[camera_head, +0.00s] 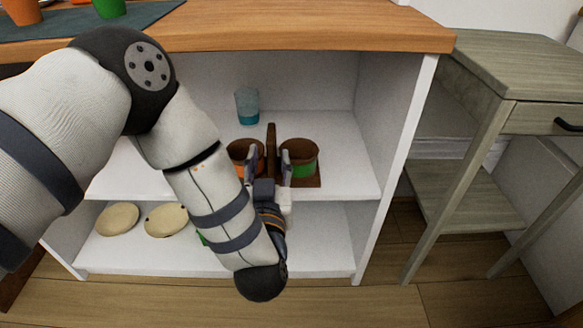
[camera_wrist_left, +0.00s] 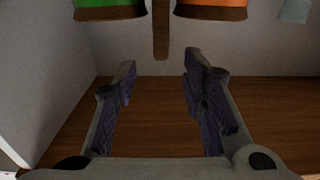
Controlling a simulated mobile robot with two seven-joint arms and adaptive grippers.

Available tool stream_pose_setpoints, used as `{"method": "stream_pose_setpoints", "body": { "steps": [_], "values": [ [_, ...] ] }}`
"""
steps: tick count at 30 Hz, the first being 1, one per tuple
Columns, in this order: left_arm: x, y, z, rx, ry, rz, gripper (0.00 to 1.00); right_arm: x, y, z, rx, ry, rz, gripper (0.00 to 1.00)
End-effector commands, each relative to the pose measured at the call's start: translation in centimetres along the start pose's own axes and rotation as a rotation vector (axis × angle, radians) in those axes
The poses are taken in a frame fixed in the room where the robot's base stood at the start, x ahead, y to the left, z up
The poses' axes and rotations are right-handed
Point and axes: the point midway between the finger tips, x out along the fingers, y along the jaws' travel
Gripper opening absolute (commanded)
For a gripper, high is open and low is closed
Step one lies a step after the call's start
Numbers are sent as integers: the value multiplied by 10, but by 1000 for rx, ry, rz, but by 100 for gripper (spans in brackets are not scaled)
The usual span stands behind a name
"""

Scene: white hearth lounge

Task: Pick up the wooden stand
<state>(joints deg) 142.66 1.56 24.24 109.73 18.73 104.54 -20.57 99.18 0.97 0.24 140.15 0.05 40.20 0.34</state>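The wooden stand (camera_head: 271,138) is on the upper shelf of the white cabinet. Its dark upright handle rises between two brown-topped cups, one with green (camera_head: 303,169) on the right and one with orange on the left, partly hidden by my arm. My left gripper (camera_head: 268,166) is in front of the stand, with its fingers apart on either side of the handle as seen from the head. In the left wrist view the handle (camera_wrist_left: 161,32) ends near the gap between the open fingertips (camera_wrist_left: 158,65); contact does not show. My right gripper is not in view.
A blue-bottomed glass (camera_head: 247,106) stands behind the stand. Cabinet side walls and the wooden top (camera_head: 330,28) enclose the shelf. Two round beige things (camera_head: 117,219) (camera_head: 166,221) lie on the lower shelf. A grey-green side table (camera_head: 500,65) stands to the right.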

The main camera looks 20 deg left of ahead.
Motion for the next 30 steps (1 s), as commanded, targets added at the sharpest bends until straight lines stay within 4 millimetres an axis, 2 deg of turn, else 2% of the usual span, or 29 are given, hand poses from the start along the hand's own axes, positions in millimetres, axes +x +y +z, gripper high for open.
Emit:
{"method": "stream_pose_setpoints", "body": {
  "steps": [3, 8, 15, 23, 28, 30],
  "values": [
    [26, 0, 5, 0, -2, -1, 38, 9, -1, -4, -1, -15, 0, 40],
    [47, 0, 4, -1, -3, 0, 38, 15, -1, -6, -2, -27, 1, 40],
    [89, 0, 7, 0, -6, 0, 38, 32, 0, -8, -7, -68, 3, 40],
    [94, 1, 2, 1, -5, 2, 38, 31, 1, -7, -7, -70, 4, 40],
    [93, 1, 3, 1, -5, 2, 0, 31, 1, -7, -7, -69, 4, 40],
    [93, 1, 3, 1, -5, 2, 0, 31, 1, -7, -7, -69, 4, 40]
  ]
}}
